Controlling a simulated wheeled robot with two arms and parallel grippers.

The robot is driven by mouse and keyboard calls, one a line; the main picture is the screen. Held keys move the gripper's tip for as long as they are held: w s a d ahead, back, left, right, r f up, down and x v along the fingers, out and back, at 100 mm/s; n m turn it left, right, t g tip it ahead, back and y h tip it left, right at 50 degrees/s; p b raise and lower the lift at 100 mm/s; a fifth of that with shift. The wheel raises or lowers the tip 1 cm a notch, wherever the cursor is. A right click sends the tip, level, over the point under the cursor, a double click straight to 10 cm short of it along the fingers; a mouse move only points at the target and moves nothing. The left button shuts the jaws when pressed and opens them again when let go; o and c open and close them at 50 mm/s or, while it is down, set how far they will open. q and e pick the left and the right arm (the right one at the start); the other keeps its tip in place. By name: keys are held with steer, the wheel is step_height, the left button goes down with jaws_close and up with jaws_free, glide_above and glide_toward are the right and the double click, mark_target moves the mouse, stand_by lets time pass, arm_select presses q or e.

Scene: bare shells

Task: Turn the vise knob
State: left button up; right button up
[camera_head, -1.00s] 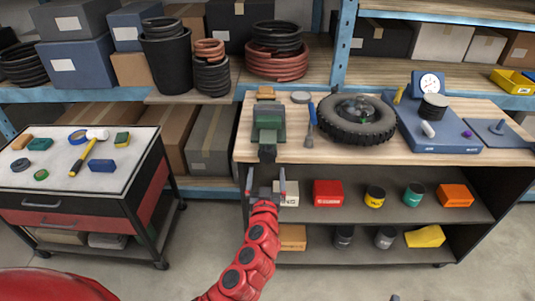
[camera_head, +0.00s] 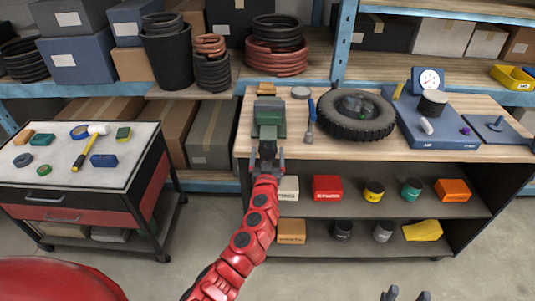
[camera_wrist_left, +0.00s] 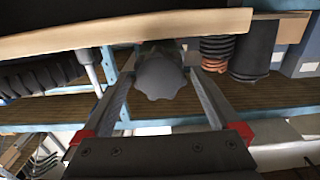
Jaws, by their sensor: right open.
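The vise (camera_head: 268,117) is a dark green block at the left front of the workbench top. Its dark knob (camera_head: 267,150) sticks out over the bench's front edge. In the left wrist view the grey, lobed knob (camera_wrist_left: 160,76) sits between the two fingers. My left gripper (camera_head: 266,156) is open with a finger on either side of the knob; I cannot tell whether they touch it. The left wrist view also shows its fingers (camera_wrist_left: 160,85) spread. My right gripper (camera_head: 406,294) is open at the bottom edge of the head view, far from the vise.
On the bench top (camera_head: 470,150) are a blue-handled screwdriver (camera_head: 311,122), a tire (camera_head: 356,115) and a blue plate with a dial (camera_head: 429,80). Boxes and cans stand on the shelves below. A tool cart (camera_head: 80,190) is at the left. Floor between cart and bench is clear.

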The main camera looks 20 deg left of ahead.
arm_select(q)
steer(key=c, duration=1.1)
steer(key=shift+c, duration=0.2)
